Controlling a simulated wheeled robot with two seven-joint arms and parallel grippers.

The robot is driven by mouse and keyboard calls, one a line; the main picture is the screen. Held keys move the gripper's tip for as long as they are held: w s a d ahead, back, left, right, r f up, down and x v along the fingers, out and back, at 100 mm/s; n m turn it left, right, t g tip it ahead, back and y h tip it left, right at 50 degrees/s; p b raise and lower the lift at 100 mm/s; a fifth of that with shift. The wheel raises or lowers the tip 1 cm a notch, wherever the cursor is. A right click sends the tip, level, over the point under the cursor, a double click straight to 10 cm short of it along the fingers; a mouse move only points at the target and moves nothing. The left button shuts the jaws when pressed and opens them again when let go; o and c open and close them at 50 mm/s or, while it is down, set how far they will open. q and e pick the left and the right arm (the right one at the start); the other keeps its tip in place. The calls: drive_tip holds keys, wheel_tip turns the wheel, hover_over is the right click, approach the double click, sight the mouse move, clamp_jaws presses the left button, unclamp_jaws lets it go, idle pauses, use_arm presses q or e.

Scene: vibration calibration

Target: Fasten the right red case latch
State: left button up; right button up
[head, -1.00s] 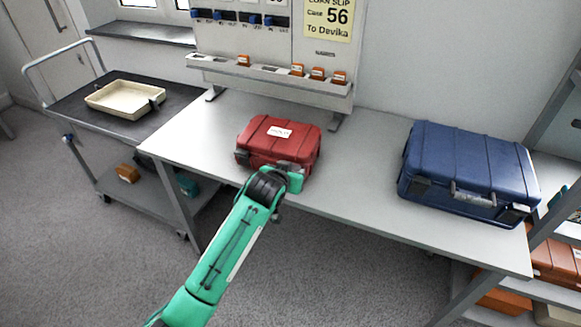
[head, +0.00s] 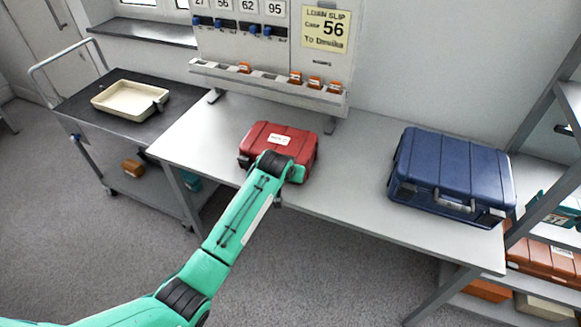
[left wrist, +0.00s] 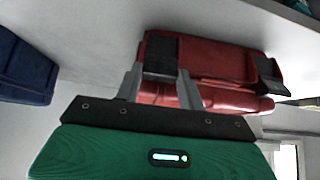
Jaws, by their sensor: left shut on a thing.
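The closed red case (head: 285,138) sits near the front edge of the table, with a white label on its lid. It also shows in the left wrist view (left wrist: 215,58). My left gripper (left wrist: 161,84) is at the case front, its two fingers on either side of the dark right latch (left wrist: 161,55) and shut on it. The left latch (left wrist: 268,75) is free. In the head view my left arm covers the right front of the case, hiding the right latch. Whether that latch is fully down cannot be told. My right gripper is not in view.
A blue case (head: 450,172) stands on the table (head: 345,190) to the right. A cart with a cream tray (head: 130,98) is at the left. A pegboard with a loan slip (head: 325,28) stands behind. Shelves with orange cases (head: 545,258) are at the right.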

use_arm(q)
drive_tip(key=shift+w+r+g+p, duration=0.15)
drive_tip(key=shift+w+g+p, duration=0.05)
drive_tip(key=shift+g+p, duration=0.4)
drive_tip(key=o, duration=1)
drive_tip(key=b+v, duration=0.2)
drive_tip(key=v, duration=1.1)
drive_tip(key=shift+s+d+r, duration=0.1)
drive_tip(key=shift+s+r, duration=0.15)
drive_tip(key=shift+s, duration=0.05)
